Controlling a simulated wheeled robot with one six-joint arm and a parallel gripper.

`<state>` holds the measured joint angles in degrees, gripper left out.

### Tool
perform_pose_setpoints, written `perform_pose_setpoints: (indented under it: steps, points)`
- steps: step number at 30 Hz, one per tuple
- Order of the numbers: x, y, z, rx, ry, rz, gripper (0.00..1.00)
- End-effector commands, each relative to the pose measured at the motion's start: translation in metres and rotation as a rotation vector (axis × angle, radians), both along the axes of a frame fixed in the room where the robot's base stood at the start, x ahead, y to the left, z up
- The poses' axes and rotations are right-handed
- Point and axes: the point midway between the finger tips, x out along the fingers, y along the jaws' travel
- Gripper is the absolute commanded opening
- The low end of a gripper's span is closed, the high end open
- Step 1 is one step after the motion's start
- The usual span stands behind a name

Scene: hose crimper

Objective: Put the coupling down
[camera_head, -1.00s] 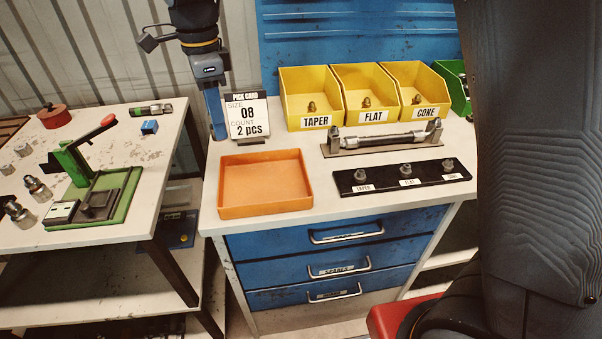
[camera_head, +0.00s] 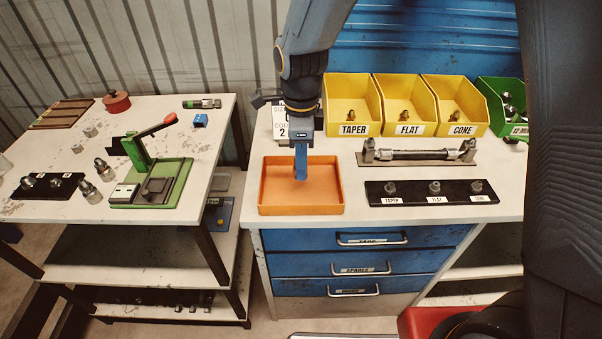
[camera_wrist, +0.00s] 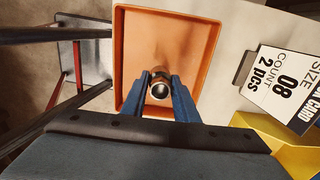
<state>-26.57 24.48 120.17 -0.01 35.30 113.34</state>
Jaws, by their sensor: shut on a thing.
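My gripper (camera_head: 301,172) hangs pointing down over the orange tray (camera_head: 262,190) on the blue-drawer bench. In the wrist view my gripper's two blue fingers (camera_wrist: 161,90) are shut on the coupling (camera_wrist: 160,88), a small metal piece with a round open end. The orange tray (camera_wrist: 122,50) lies behind it in that view and looks empty otherwise. In the head view the coupling is hidden by the fingers. I cannot tell whether it touches the tray floor.
Yellow bins marked TAPER (camera_head: 353,105), FLAT (camera_head: 407,105) and CONE (camera_head: 455,105) stand behind. A hose holder (camera_head: 415,155) and a black labelled strip (camera_head: 425,193) lie right of the tray. The pick card (camera_wrist: 285,85) stands near it. A green press (camera_head: 150,170) is on the left table.

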Motion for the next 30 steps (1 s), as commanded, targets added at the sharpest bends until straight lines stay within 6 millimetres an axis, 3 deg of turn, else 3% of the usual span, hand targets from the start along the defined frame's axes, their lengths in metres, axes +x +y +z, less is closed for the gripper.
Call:
perform_pose_setpoints:
  steps: [10,23,24,27,30]
  points:
    - [-0.001,0.000,-0.039,-0.001,0.002,0.001,0.01]
    - [0.000,0.000,-0.045,0.000,0.000,0.001,0.01]
    - [0.000,0.000,-0.045,0.000,0.000,0.001,0.30]
    - [0.000,0.000,-0.045,0.000,0.000,0.001,0.46]
    - [0.000,0.000,-0.045,0.000,0.000,0.001,0.46]
